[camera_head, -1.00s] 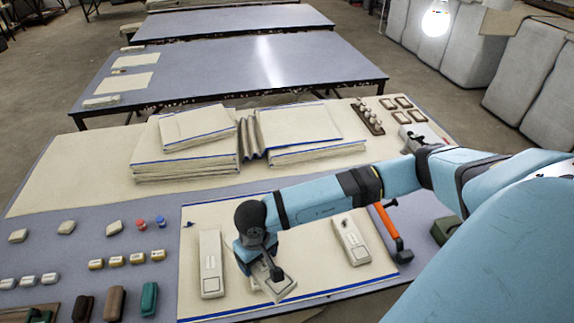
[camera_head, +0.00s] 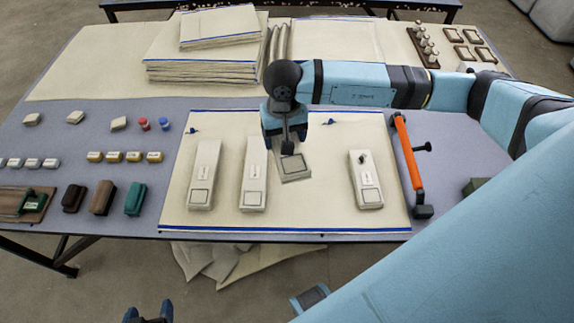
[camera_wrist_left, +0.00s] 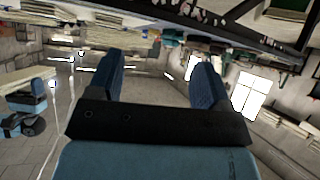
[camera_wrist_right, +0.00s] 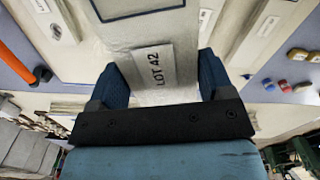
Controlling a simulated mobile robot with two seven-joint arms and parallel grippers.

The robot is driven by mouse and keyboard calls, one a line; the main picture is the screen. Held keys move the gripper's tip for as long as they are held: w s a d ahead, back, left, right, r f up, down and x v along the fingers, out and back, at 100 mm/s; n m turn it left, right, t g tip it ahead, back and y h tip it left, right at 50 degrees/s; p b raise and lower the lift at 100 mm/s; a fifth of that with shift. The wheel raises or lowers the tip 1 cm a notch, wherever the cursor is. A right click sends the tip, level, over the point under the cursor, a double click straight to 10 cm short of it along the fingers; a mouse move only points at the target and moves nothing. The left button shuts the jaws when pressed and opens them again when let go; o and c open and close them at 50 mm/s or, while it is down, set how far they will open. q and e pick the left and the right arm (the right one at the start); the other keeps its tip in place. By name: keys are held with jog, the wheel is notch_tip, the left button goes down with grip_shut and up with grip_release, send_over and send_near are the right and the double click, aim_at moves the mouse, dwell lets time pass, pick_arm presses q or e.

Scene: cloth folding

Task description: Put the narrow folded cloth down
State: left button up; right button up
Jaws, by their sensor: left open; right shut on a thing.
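My right gripper (camera_head: 287,143) is shut on a narrow folded cloth (camera_head: 293,168), pale with a square outline at its near end. It hangs over the cream sheet; I cannot tell whether it touches. In the right wrist view the held cloth (camera_wrist_right: 160,35) passes between the fingers and bears a "LOT 42" label. Similar narrow cloths (camera_head: 204,175) (camera_head: 253,175) lie to the left of it, and another (camera_head: 366,180) to the right. My left gripper (camera_head: 148,313) is open and empty at the bottom edge of the head view, away from the table; its fingers (camera_wrist_left: 155,80) stand apart.
The cream sheet (camera_head: 310,215) has blue edge lines. An orange-handled tool (camera_head: 409,160) lies right of it. Several small blocks and brushes (camera_head: 103,197) fill the left side. Stacks of folded cloth (camera_head: 205,50) stand at the back. Bare sheet shows between the held cloth and the right one.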

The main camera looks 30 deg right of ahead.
jog(key=w+m+b, duration=0.1)
jog(key=b, duration=0.3)
jog(key=w+d+m+b, duration=0.1)
jog(key=b, duration=0.3)
jog(key=shift+w+f+b, duration=0.1)
jog(key=shift+f+b, duration=0.25)
jog(key=shift+d+r+m+b, duration=0.15)
jog(key=shift+r+m+b, duration=0.3)
jog(key=shift+b, duration=0.35)
notch_tip(320, 180, down, 15)
jog(key=shift+d+r+b, duration=0.1)
jog(key=shift+b, duration=0.7)
jog(key=shift+f, duration=0.5)
pick_arm(q)
notch_tip(320, 180, down, 9)
jog(key=w+d, duration=0.1)
jog(key=shift+r+t+h, duration=0.15)
jog(key=shift+t+h, duration=0.15)
pick_arm(e)
jog(key=shift+f, duration=1.95)
pick_arm(q)
jog(key=shift+b, duration=0.35)
pick_arm(e)
jog(key=shift+f, duration=0.25)
jog(key=o, duration=0.8)
jog(key=shift+r, duration=0.1)
